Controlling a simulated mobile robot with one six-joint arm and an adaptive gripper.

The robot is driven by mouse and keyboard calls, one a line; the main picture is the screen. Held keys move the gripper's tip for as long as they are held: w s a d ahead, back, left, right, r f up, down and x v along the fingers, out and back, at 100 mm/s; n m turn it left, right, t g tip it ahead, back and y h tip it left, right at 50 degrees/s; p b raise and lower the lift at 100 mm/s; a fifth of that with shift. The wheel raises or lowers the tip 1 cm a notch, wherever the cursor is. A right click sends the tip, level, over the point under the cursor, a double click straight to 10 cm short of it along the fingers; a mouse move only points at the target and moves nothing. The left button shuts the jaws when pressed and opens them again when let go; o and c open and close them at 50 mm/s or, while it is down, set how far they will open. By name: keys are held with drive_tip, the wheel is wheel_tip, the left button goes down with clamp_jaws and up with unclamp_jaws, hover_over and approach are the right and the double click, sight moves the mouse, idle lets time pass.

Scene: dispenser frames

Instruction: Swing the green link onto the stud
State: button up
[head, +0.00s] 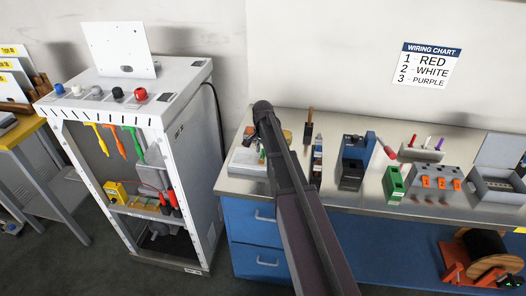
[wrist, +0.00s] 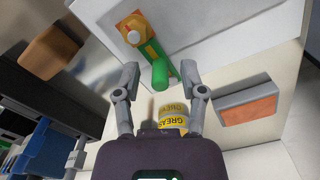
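The green link (wrist: 160,70) shows in the wrist view, with its rounded lower end toward me. Its upper part meets a yellow-edged orange plate (wrist: 122,24) on a white panel (wrist: 215,35). A pale round stud-like knob (wrist: 133,37) stands on that plate; I cannot tell whether the link is on it. My gripper (wrist: 160,77) is open, with one finger on each side of the link's lower end and visible gaps. In the head view my arm hides the gripper; a small green piece (head: 262,157) shows beside it on the bench.
A yellow grease can (wrist: 172,117) stands just below the link, between my fingers. A grey block with an orange face (wrist: 250,105) lies to the right. In the head view, a white cabinet (head: 195,130) stands left of the bench, and a blue device (head: 352,165) stands right of my arm.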

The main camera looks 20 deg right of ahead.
drive_tip(key=shift+d+n, duration=0.1)
drive_tip(key=shift+n, duration=0.2)
